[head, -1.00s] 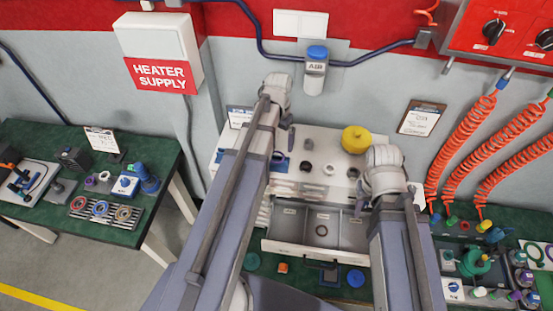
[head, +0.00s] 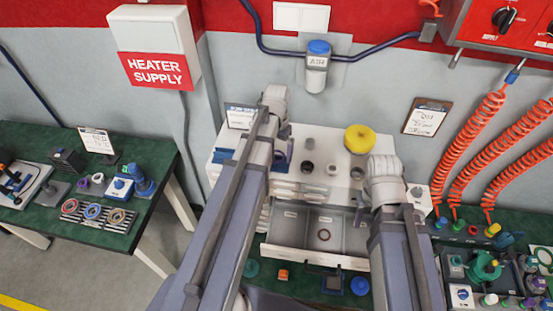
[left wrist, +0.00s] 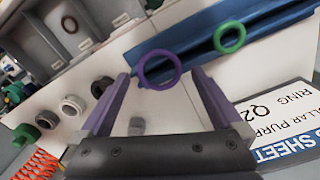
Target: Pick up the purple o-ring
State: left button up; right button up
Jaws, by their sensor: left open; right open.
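The purple o-ring (left wrist: 140,72) shows in the left wrist view at the near end of a blue holder (left wrist: 190,45). My left gripper (left wrist: 160,75) is open, with one finger on each side of the ring in this view. Whether the fingers touch it cannot be told. In the head view my left gripper (head: 286,147) is over the left part of the white cabinet top, and the purple ring cannot be made out there. My right gripper (head: 360,212) is by the right side of the open drawer, mostly hidden by its arm.
A green ring (left wrist: 218,40) sits farther along the blue holder. A printed sheet (left wrist: 285,120) lies to the right. Below is an open drawer (head: 290,232) with a dark ring inside.

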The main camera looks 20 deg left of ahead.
pick_arm(q)
jog(key=shift+f, duration=0.1)
dwell(0.3)
jog(key=c, duration=1.4)
